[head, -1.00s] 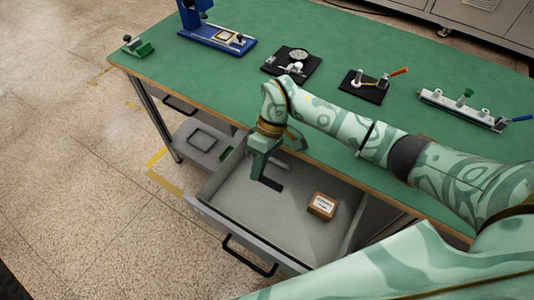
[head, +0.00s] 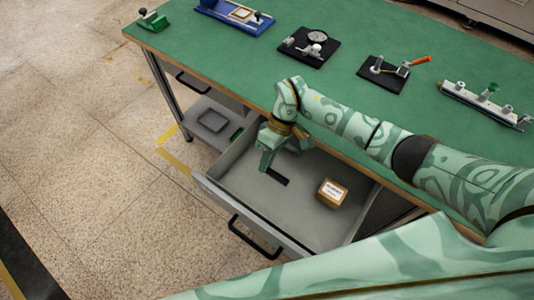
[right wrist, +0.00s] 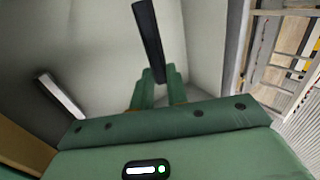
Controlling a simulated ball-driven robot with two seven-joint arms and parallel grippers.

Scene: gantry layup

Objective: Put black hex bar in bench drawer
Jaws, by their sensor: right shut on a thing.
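The bench drawer (head: 245,210) is pulled open under the green bench top. My right gripper (head: 268,168) points down inside the drawer's outline, towards its left rear part. It is shut on the black hex bar (head: 279,177), which shows as a short dark strip beside the fingers. In the right wrist view, the bar (right wrist: 148,35) sticks out from between the green fingertips (right wrist: 158,78), with pale drawer surfaces behind it. I cannot tell whether the bar touches the drawer floor. My left gripper is not in view.
A small brown box with a white label (head: 332,193) lies in the drawer, right of the gripper. The drawer floor between is clear. The black handle (head: 255,238) is on the drawer front. Several fixtures, including a black plate with a dial (head: 309,44), stand on the bench top (head: 220,60).

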